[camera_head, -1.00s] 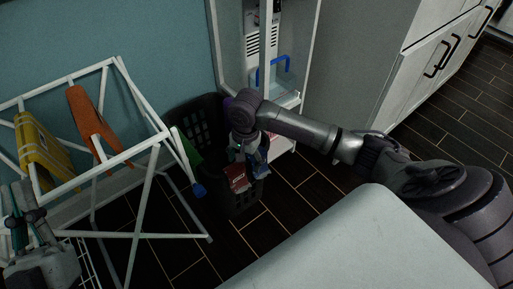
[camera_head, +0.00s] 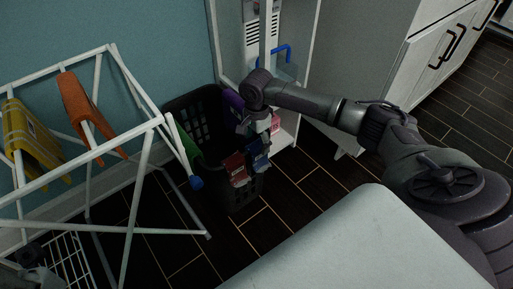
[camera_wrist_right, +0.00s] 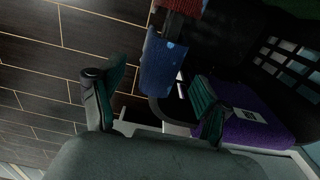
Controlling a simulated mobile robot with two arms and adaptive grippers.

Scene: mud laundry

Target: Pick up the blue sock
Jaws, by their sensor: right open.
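The blue sock (camera_head: 257,152) hangs over the front rim of a dark laundry basket (camera_head: 243,196), beside a red cloth (camera_head: 236,168). In the right wrist view the blue sock (camera_wrist_right: 163,62) shows between and beyond my two green-padded fingers. My right gripper (camera_wrist_right: 158,80) is open and empty, with the fingers apart on either side of the sock. In the head view my right gripper (camera_head: 266,126) is just above the sock, partly hidden by its own wrist. My left gripper (camera_head: 35,272) shows only in part at the bottom left corner; its fingers are not clear.
A purple cloth (camera_head: 234,102) lies at the basket's back right; a green cloth (camera_head: 183,143) is at its left. A white drying rack (camera_head: 142,180) with yellow (camera_head: 30,143) and orange (camera_head: 90,112) cloths stands left. A white shelf (camera_head: 284,130) is close behind the basket.

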